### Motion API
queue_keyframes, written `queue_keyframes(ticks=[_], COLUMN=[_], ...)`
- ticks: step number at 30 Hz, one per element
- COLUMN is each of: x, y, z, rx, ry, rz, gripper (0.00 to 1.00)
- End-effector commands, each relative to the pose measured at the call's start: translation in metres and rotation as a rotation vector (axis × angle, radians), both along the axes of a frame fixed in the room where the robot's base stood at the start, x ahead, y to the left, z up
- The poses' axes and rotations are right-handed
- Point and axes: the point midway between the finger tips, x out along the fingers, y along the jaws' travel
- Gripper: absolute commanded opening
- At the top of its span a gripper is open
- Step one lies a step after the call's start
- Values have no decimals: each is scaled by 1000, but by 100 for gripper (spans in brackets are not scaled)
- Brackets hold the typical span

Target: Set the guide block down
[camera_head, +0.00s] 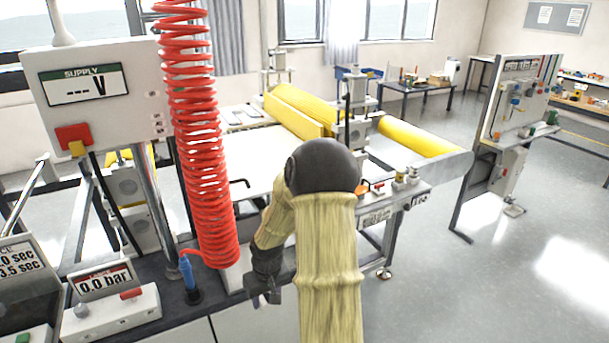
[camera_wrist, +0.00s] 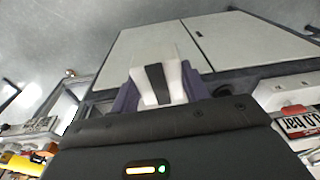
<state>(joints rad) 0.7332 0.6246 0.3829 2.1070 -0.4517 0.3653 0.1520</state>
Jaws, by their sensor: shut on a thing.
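The guide block (camera_wrist: 161,56), a white piece with a dark stripe down its face, is between the fingers of my gripper (camera_wrist: 160,88) in the wrist view. The gripper is shut on it. In the head view my gripper (camera_head: 264,293) is at the front edge of the dark bench (camera_head: 180,318), just right of the red coiled hose. The block cannot be made out for certain there. A white shape (camera_head: 233,276) shows behind the hose's lower end; I cannot tell whether it is the block. Contact between block and bench is hidden.
The red coiled hose (camera_head: 200,150) hangs close left of my gripper, above a blue connector (camera_head: 187,271). A pressure display box (camera_head: 105,290) stands further left. The laminating machine with yellow rollers (camera_head: 415,137) is behind. White cabinet doors (camera_wrist: 235,40) show below the bench.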

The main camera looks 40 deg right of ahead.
Motion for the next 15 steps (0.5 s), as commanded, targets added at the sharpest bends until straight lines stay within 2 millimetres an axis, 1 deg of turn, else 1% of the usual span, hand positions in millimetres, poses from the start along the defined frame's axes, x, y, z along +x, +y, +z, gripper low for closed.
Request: queue_keyframes(ticks=[1, 5, 9, 11, 15], x=[6, 23, 41, 48, 61], y=[10, 35, 72, 87, 125], z=[-5, -19, -37, -46, -65], rx=[2, 4, 0, -2, -13], ry=[2, 4, 8, 9, 10], rz=[12, 37, 72, 87, 121], gripper=[20, 20, 20, 20, 20])
